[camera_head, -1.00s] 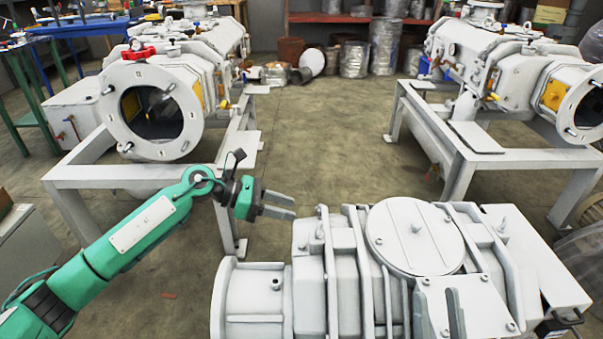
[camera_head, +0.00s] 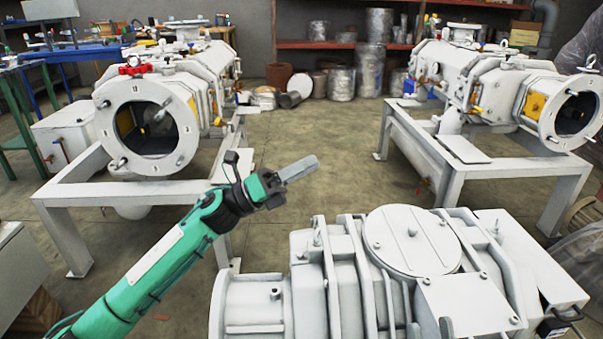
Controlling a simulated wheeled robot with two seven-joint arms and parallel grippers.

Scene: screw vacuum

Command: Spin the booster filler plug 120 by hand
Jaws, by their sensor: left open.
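A white booster (camera_head: 345,290) fills the lower right foreground. A round lid (camera_head: 410,252) with a small knob (camera_head: 412,232) lies on its top. A small plug-like fitting (camera_head: 275,292) stands on its left end, and another upright fitting (camera_head: 317,238) stands near its upper left edge. I cannot tell which of these is the filler plug 120. My left gripper (camera_head: 300,168) is open and empty, above and behind the booster's left part, apart from it, with its fingers pointing right. Its fingers overlap in this view. My right gripper is not in view.
A white machine with an open round port (camera_head: 152,125) stands on a frame at the left. A similar machine (camera_head: 500,85) stands on a frame at the right. Metal drums (camera_head: 368,70) and a red shelf (camera_head: 345,45) are at the back. The floor (camera_head: 320,140) between the frames is clear.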

